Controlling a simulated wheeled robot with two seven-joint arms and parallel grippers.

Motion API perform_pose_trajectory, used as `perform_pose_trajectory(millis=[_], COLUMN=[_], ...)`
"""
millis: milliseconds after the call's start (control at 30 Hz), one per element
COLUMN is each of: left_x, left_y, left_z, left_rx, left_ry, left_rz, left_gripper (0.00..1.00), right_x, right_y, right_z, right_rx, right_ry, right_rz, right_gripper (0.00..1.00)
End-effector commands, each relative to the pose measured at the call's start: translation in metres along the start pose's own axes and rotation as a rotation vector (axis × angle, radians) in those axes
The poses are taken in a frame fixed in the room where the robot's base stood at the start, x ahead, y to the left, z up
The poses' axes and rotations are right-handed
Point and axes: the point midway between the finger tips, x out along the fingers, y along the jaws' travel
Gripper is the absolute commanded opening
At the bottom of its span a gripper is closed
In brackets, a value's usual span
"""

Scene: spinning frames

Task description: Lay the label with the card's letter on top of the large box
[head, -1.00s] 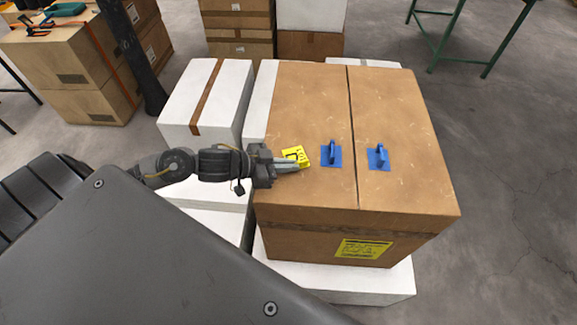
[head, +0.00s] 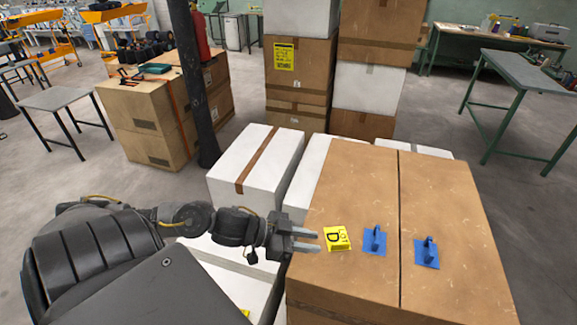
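The large brown cardboard box (head: 450,190) stands at the right, its top showing. A yellow label (head: 337,239) with a black letter that looks like D lies on its top, near the left edge. Two blue pieces with upright handles, one nearer (head: 375,240) and one farther right (head: 426,253), also stand on top; no letter is readable on them. My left gripper (head: 318,240) is at the left edge of the box top, its fingers apart and pointing at the yellow label, with nothing seen between them. My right gripper is out of view. No separate card is identifiable.
White boxes (head: 258,165) stand left of the large box. Stacked boxes (head: 300,85), one with a yellow sticker (head: 284,57), rise behind. A dark post (head: 192,90) stands at back left. A green table (head: 530,75) is at right, with open floor around.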

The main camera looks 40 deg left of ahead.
Motion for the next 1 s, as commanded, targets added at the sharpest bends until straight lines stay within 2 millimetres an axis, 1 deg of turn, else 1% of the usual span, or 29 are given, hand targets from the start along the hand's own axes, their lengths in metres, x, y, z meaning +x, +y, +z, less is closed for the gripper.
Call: perform_pose_trajectory(millis=[33,200,400,633,1000], left_x=[-0.009,-0.033,-0.052,-0.062,-0.065], left_y=[0.002,0.001,0.000,0.000,0.000], left_z=[0.003,0.003,0.001,0.000,-0.001], left_rx=[0.002,-0.001,-0.004,-0.001,0.000], left_ry=[-0.007,-0.006,-0.004,-0.002,0.001], left_rz=[0.005,0.003,0.000,0.002,0.002], left_gripper=[0.26,0.26,0.26,0.26,0.26], right_x=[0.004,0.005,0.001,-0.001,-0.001], right_y=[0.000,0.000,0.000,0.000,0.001], right_z=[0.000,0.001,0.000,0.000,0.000], right_rx=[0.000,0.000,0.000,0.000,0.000], right_ry=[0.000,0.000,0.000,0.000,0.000], right_rz=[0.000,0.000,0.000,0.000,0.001], right_gripper=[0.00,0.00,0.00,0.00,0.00])
